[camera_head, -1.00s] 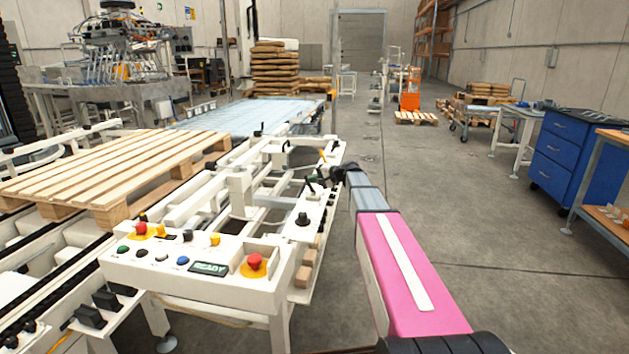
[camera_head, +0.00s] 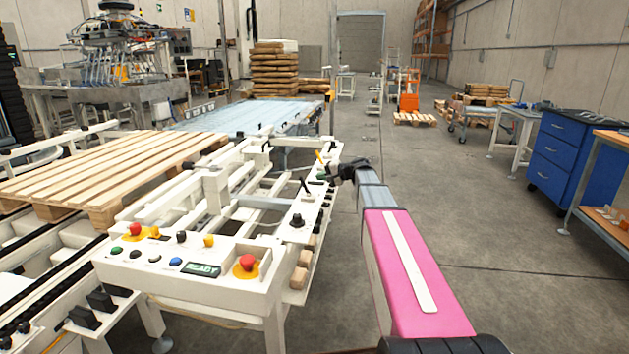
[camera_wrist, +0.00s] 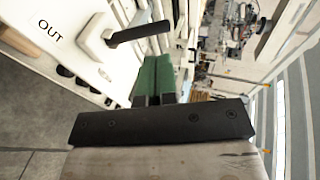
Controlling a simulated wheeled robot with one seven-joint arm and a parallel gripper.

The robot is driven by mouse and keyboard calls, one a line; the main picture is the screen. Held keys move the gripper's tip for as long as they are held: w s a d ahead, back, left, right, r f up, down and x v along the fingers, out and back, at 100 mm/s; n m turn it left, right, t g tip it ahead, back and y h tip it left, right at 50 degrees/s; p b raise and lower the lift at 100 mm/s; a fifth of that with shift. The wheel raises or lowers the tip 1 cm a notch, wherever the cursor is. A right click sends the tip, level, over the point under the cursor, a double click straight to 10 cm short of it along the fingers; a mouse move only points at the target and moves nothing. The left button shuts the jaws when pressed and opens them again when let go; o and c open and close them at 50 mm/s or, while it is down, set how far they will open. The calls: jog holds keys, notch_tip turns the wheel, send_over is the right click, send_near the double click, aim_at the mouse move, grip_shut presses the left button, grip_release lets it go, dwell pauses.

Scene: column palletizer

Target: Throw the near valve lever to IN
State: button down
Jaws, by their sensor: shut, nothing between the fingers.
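The near valve lever has a black handle (camera_head: 305,186) and stands on the white side panel of the machine in the head view. In the wrist view its black handle (camera_wrist: 140,33) comes out of a white hub (camera_wrist: 99,40), beside a printed OUT label (camera_wrist: 48,29). The handle points away from that label. My gripper (camera_head: 323,176) is shut and empty, just right of and beyond the handle. Its green fingertips (camera_wrist: 151,75) show below the handle in the wrist view, seemingly apart from it. No IN label is readable.
A second lever with a yellow handle (camera_head: 319,157) stands farther along the panel, close to my gripper. A black knob (camera_head: 297,220) is nearer. The control box (camera_head: 180,285) with a red button is at the front. Open floor (camera_head: 480,240) lies to the right.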

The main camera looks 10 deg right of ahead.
jog(key=v, duration=0.7)
jog(key=shift+s+r, duration=0.15)
jog(key=shift+r, duration=0.3)
jog(key=shift+d, duration=0.1)
jog(key=s+a+f+n+g+h, duration=0.1)
jog(key=s+a+f+g+h, duration=0.15)
jog(key=s+f, duration=0.6)
jog(key=s+a+f+n+g+h, duration=0.1)
jog(key=s+a+f+g+h, duration=0.15)
jog(key=s+f, duration=0.65)
jog(key=s+d+f+n+g+h, duration=0.1)
jog(key=s+f+n+g+h, duration=0.1)
jog(key=s+f+h, duration=0.5)
jog(key=s+f+n, duration=0.1)
jog(key=s+f, duration=0.3)
jog(key=s, duration=0.4)
jog(key=shift+d, duration=0.2)
